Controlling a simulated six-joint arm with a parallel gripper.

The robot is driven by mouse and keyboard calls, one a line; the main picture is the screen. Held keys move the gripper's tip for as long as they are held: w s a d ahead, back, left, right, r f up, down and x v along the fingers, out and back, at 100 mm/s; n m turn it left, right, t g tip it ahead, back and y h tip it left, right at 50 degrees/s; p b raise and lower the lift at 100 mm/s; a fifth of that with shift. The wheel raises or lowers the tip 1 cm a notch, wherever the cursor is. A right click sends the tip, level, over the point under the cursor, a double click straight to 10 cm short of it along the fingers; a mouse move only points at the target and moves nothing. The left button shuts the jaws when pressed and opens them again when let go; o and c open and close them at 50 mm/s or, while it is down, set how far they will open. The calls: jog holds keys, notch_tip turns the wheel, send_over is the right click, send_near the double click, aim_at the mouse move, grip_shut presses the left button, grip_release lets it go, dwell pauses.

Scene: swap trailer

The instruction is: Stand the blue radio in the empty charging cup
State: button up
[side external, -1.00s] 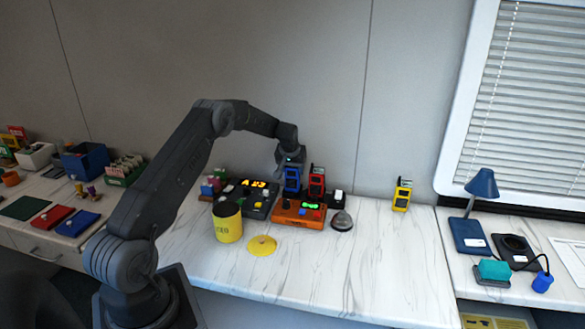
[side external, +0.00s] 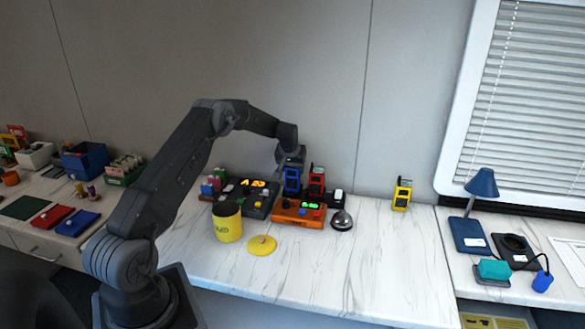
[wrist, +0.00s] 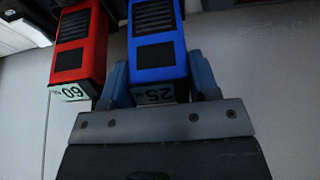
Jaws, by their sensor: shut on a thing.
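In the wrist view the blue radio (wrist: 157,45), labelled 25, sits between the two fingers of my gripper (wrist: 160,80).
A yellow radio (side external: 402,194) stands at the back right. A silver bell (side external: 341,220) is right of the base. A yellow container (side external: 227,222) and a yellow disc (side external: 262,245) are in front left. A dark keypad device (side external: 257,205) is behind. The front counter is clear.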

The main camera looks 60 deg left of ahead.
jog(key=shift+f, duration=0.55)
jog(key=o, duration=1.1)
jog(key=shift+v, duration=5.5)
